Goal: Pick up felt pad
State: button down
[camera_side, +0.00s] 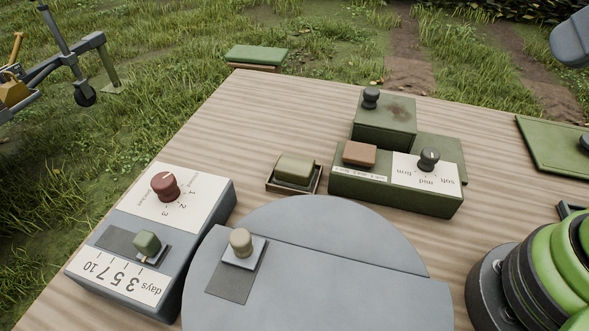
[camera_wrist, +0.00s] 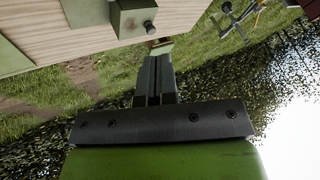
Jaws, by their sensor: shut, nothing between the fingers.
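A small olive-beige block (camera_side: 295,167), which looks like the felt pad, sits in a small dark-rimmed tray (camera_side: 313,186) near the middle of the wooden table. I cannot clearly make out the pad in the wrist view. My gripper (camera_wrist: 154,62) is shut and empty, its two dark fingers side by side in the wrist view, beyond the table edge there. My gripper is out of the side view, so its distance from the pad cannot be told.
Right of the tray stands a green box (camera_side: 395,203) with a reddish block and dark knob; a lidded green box (camera_side: 384,128) is behind. A grey control box (camera_side: 203,232) with a red knob stands left. A round grey plate (camera_side: 330,275) lies in front. Table behind the tray is clear.

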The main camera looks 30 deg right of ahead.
jog(key=shift+c, duration=1.6)
grip_release()
